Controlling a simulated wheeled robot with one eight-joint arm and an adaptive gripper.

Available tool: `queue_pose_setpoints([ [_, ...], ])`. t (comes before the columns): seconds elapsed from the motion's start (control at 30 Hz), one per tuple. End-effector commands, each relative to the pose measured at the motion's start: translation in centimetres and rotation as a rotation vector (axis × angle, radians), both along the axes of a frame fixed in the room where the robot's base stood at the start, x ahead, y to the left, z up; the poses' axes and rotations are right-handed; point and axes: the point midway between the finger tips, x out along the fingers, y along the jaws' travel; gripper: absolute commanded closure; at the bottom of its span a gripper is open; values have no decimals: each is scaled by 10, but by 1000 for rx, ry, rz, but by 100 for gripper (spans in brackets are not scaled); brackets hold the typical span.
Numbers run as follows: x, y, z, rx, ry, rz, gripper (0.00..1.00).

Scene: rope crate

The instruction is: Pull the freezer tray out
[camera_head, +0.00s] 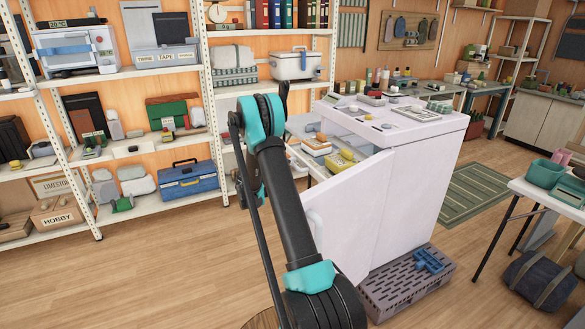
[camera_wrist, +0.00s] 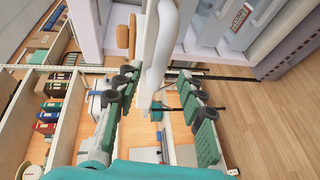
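The white freezer (camera_head: 425,185) stands in the middle of the head view, its white front panel (camera_head: 345,215) swung or drawn out at an angle. Behind that panel an open tray (camera_head: 300,125) holds tan boxes and a yellow piece. In the wrist view a curved white handle (camera_wrist: 161,50) runs along a white panel edge. My gripper (camera_wrist: 157,88) is open, its green-padded fingers on either side of the handle's lower end, with gaps visible. I cannot tell whether the handle belongs to the tray or the door. In the head view my arm largely hides the gripper.
White shelves (camera_head: 150,75) with boxes and a blue toolbox (camera_head: 186,180) stand behind on the left. A purple-grey perforated crate (camera_head: 405,285) lies at the freezer's foot. A white table (camera_head: 550,195) with teal bins stands at right. The wooden floor at front left is clear.

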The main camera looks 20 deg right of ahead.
Motion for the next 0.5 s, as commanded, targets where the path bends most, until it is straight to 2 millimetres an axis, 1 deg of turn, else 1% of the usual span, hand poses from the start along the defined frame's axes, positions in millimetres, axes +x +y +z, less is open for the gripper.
queue_pose_setpoints([
  [0.03, -5, 11, 2, 0, 0, 2, 61],
  [0.2, -19, 37, 8, 0, 0, 2, 61],
  [0.33, -25, 50, 10, 0, 0, 1, 61],
  [0.5, -29, 56, 11, 0, 0, 0, 61],
])
